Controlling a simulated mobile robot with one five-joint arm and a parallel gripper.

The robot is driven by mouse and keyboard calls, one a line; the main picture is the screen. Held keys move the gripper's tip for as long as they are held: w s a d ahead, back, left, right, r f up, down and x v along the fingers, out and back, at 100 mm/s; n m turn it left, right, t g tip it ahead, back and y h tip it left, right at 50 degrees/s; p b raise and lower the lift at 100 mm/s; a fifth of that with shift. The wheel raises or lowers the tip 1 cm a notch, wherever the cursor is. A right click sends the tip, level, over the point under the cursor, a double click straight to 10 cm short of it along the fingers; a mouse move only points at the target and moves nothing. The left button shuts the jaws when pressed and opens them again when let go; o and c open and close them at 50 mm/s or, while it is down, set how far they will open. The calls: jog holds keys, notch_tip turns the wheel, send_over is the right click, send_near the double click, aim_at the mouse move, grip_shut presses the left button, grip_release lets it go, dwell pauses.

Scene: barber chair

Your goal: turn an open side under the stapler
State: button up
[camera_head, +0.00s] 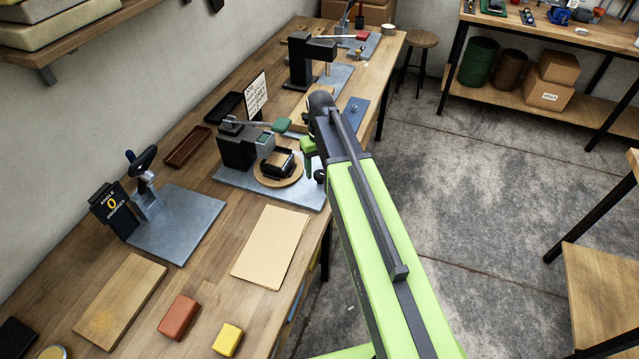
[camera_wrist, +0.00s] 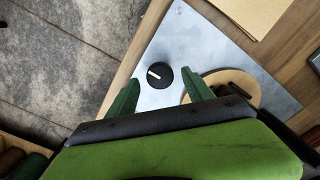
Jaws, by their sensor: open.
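The stapler (camera_head: 237,146) is a dark upright machine with a green-ended lever (camera_head: 281,125), standing on a grey metal plate (camera_head: 240,183). A round wooden turntable (camera_head: 262,179) sits before it and bears a black open-topped seat frame (camera_head: 279,163). In the wrist view, a black knob (camera_wrist: 159,76) with a white mark lies on the plate, seen between my fingertips. My gripper (camera_wrist: 162,82) is open and empty, above the plate's edge; whether it touches the knob I cannot tell. The turntable's edge (camera_wrist: 240,82) shows beside the right finger, the rest hidden by my gripper.
A tan folder (camera_head: 270,243) lies in front of the plate. Another tool on a metal base (camera_head: 177,224) stands at left, and a black press (camera_head: 301,60) stands farther back. A brown tray (camera_head: 187,147) lies behind.

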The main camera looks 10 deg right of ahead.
notch_tip(320, 180, down, 2)
jog(key=shift+b, duration=0.4)
jog(key=shift+r, duration=0.1)
jog(key=shift+c, duration=0.3)
grip_shut()
